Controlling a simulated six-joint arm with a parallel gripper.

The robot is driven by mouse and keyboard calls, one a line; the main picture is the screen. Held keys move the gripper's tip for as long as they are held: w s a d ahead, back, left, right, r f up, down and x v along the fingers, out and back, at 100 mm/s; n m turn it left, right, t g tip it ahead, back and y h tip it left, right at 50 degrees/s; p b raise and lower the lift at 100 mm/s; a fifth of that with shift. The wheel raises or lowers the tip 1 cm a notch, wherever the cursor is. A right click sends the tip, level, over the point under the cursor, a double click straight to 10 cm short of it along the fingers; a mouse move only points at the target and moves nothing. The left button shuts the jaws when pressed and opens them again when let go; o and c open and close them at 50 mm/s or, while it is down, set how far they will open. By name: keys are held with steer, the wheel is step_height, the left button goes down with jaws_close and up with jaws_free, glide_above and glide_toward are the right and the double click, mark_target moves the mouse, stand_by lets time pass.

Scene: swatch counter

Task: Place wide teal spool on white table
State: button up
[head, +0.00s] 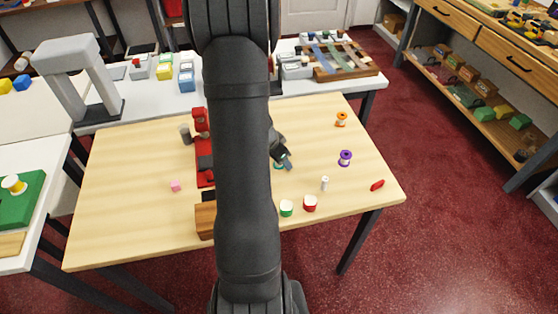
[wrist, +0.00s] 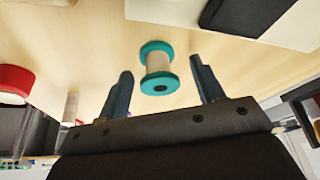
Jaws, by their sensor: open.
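The wide teal spool, with teal flanges and a pale middle, is on the light wooden table between my open fingers in the wrist view (wrist: 157,64). In the head view only a bit of teal (head: 279,166) shows beside my gripper (head: 286,162). My gripper, also in the wrist view (wrist: 161,68), has one finger on either side of the spool, with a gap on each side. A white table (head: 160,97) stands behind the wooden table. Another white-topped table (head: 40,150) stands at the left. My arm hides the middle of the head view.
The back white table carries bins and a swatch rack (head: 345,61).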

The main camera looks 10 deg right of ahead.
steer(key=c, duration=1.1)
steer(key=shift+r, duration=0.15)
steer(key=shift+r, duration=0.45)
steer(key=r, duration=0.3)
steer(key=shift+s+d+r, duration=0.35)
steer(key=shift+d, duration=0.05)
steer(key=s+d+r, duration=0.6)
steer(key=s+d, duration=0.1)
steer(key=s, duration=0.1)
steer(key=w+a+n, duration=0.2)
steer(key=w+a+f+n+t+y, duration=0.1)
steer(key=w+a+n, duration=0.1)
steer(key=w+a, duration=0.1)
steer(key=w+a+n, duration=0.2)
steer(key=w, duration=0.1)
steer(key=shift+w+a+f+t+y, duration=0.1)
steer(key=shift+a+f+t+y, duration=0.1)
steer(key=shift+f+t+y, duration=0.15)
steer(key=w+a+n, duration=0.2)
steer(key=w+a+n+y, duration=0.1)
steer(key=w+a+n, duration=0.1)
steer(key=a, duration=0.1)
steer(key=w+a+f+n+t+y, duration=0.1)
steer(key=w+a+n, duration=0.1)
steer(key=w+a, duration=0.1)
steer(key=shift+w+a+f+n, duration=0.1)
steer(key=shift+a+n, duration=0.1)
steer(key=shift+n, duration=0.1)
